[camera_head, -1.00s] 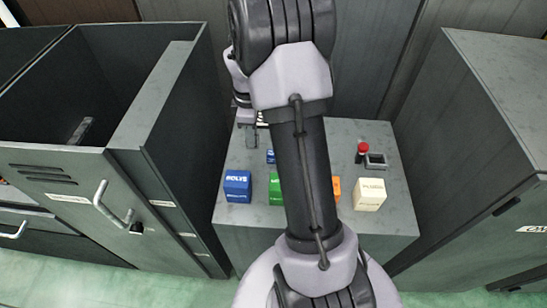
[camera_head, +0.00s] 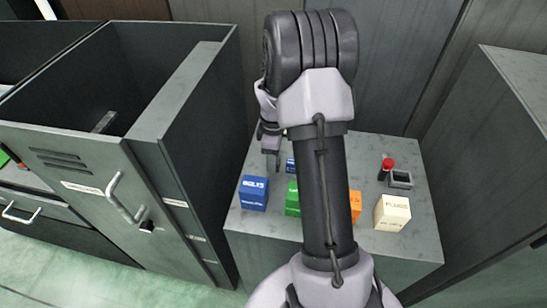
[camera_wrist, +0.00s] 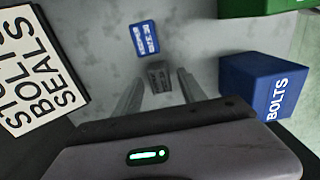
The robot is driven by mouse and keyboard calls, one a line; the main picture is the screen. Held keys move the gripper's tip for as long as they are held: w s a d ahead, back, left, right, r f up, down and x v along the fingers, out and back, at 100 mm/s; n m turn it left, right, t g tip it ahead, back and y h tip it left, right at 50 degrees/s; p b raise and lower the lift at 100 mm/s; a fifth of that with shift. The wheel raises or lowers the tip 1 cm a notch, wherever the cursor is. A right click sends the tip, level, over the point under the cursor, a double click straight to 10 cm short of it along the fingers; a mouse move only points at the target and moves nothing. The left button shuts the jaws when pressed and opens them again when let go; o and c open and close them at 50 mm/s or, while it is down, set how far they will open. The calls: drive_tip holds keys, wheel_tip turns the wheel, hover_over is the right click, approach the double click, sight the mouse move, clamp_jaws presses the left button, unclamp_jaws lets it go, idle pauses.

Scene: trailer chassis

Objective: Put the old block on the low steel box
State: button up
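The pictures do not clearly show which thing is the old block. A small dark grey block (camera_wrist: 158,76) shows between my fingertips in the wrist view, with slim gaps on both sides. My gripper (camera_wrist: 158,82) is open there; it also shows in the head view (camera_head: 271,158), over the left back part of the low grey steel box (camera_head: 300,232). A small blue block (camera_wrist: 145,38) lies just beyond the fingers; it is partly hidden by my arm in the head view (camera_head: 290,165). A larger blue BOLTS block (camera_head: 254,193) stands to the right in the wrist view (camera_wrist: 265,84).
A green block (camera_head: 292,198), an orange block (camera_head: 355,206) and a cream block (camera_head: 392,212) stand along the box's front. A red-topped item (camera_head: 387,166) and a small grey tray (camera_head: 401,179) are at right. Tall grey cabinets (camera_head: 85,175) flank the box.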

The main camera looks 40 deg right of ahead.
wheel_tip(320, 180, up, 12)
drive_tip(key=p, duration=0.5)
drive_tip(key=s+a+r+m+t, duration=0.1)
drive_tip(key=a+r+m+t, duration=0.15)
drive_tip(key=a+r, duration=0.6)
drive_tip(key=s+a+r+m+t+y, duration=0.1)
drive_tip(key=s+a+r+m, duration=0.3)
drive_tip(key=s+a, duration=0.4)
drive_tip(key=s+a+r+m+t+y, duration=0.1)
drive_tip(key=s+a+r+m, duration=0.3)
drive_tip(key=s+a, duration=0.5)
drive_tip(key=shift+s+a+r+m+t, duration=0.3)
drive_tip(key=shift+s+r+m+t, duration=0.25)
drive_tip(key=shift+m, duration=0.6)
drive_tip(key=shift+w+f, duration=0.1)
drive_tip(key=shift+f, duration=0.05)
